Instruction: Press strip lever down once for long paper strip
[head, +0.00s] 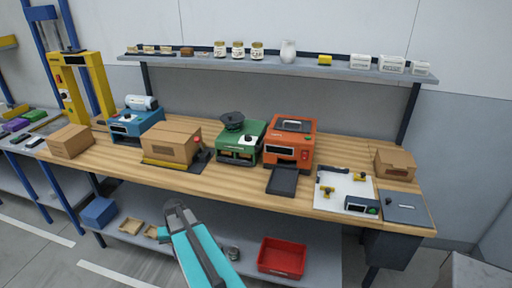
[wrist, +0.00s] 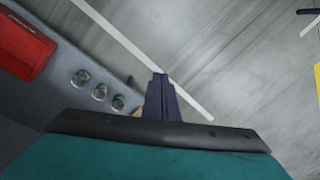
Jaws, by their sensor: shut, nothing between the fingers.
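A blue machine (head: 135,123) with a white roll (head: 141,103) on top stands at the left back of the wooden bench. It may be the paper strip machine. No strip lever can be made out clearly at this size, and no long paper strip is seen coming out. My gripper (head: 175,207) is in front of the bench's front edge, right of and nearer than the blue machine, touching nothing. In the wrist view my gripper (wrist: 160,78) is shut and empty, with the floor and lower shelf behind it.
On the bench (head: 240,188) stand cardboard boxes (head: 70,141), a green machine (head: 241,142), an orange machine (head: 290,142) with a dark tray, and a white board (head: 340,193). A shelf (head: 300,62) with jars runs above. A red bin (head: 282,256) sits below.

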